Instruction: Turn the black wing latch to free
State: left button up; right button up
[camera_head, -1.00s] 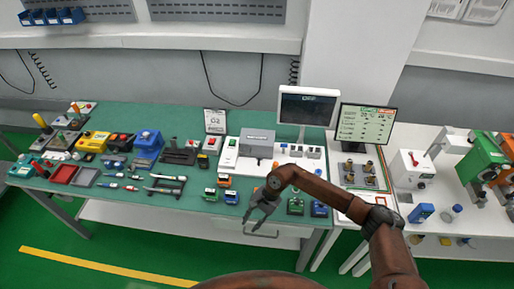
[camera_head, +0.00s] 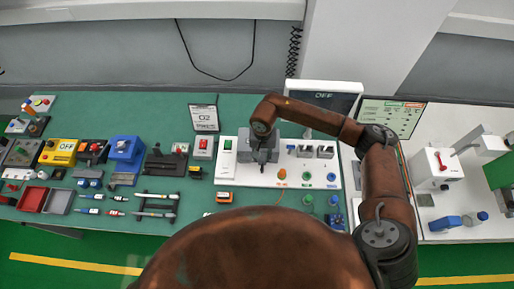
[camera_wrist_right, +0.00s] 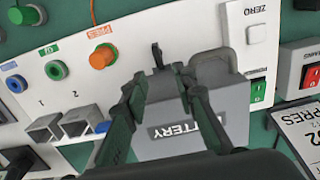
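The black wing latch (camera_wrist_right: 157,55) shows in the right wrist view as a small dark upright piece at the edge of the grey battery box (camera_wrist_right: 235,98). The box carries the word BATTERY and has a grey handle loop beside the latch. My right gripper (camera_wrist_right: 163,77) is open, its two fingertips apart on either side of the latch's base; I cannot tell whether they touch it. In the head view my right gripper (camera_head: 263,154) is over the grey box on the white panel and hides most of it. My left gripper is not in view.
A monitor (camera_head: 322,97) stands behind my right arm. Tools and coloured boxes cover the green bench (camera_head: 120,104) to the left.

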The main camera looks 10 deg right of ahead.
aim_at(262, 167)
jog(key=shift+w+d+f, duration=0.1)
jog(key=shift+w, duration=0.1)
jog(key=shift+f, duration=0.35)
jog(key=s+f+p, duration=0.1)
jog(key=f, duration=0.1)
jog(key=s+f, duration=0.2)
jog(key=shift+s+f+p, duration=0.15)
jog(key=shift+p, duration=0.2)
jog(key=shift+w+f, duration=1)
jog(key=shift+f, duration=0.05)
jog(key=shift+w, duration=0.15)
jog(key=shift+s+r, duration=0.15)
jog(key=shift+s, duration=0.2)
jog(key=shift+c, duration=0.8)
jog(key=shift+w+f, duration=0.2)
jog(key=shift+w, duration=0.1)
jog(key=c, duration=0.5)
grip_shut()
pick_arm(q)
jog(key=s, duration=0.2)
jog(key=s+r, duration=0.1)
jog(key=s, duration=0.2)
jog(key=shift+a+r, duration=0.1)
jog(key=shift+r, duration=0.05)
pick_arm(e)
jog(key=shift+s+r, duration=0.1)
jog(key=shift+s, duration=0.05)
